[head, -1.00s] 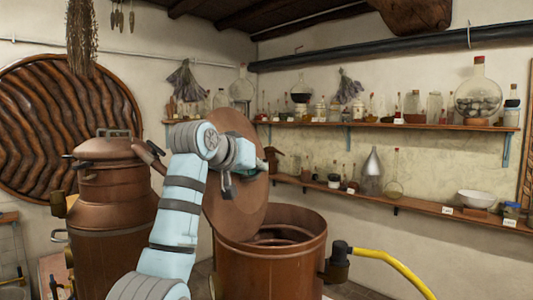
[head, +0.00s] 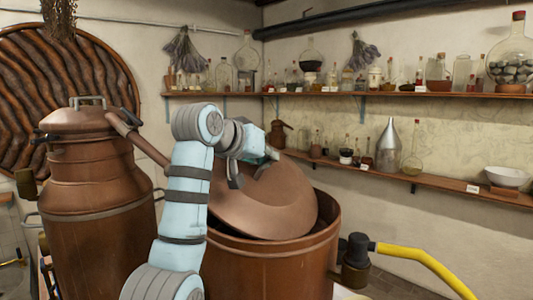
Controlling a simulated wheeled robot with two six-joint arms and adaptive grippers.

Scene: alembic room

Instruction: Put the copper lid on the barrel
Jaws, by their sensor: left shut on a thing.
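The copper lid (head: 275,205) is a wide, shallow copper disc. My left gripper (head: 262,160) is shut on it near its upper middle; the fingertips are partly hidden. The lid is tilted, its lower edge at or just inside the mouth of the barrel (head: 270,268) and its upper left side raised. I cannot tell whether it touches the rim. The barrel is an open copper vessel, and the lid and my arm hide much of its opening. My right gripper is not in view.
A copper still (head: 95,205) stands close on the left, with a pipe slanting behind my arm. A yellow hose (head: 420,258) runs from a dark fitting (head: 355,255) on the barrel's right. Shelves (head: 430,185) of glassware line the back wall.

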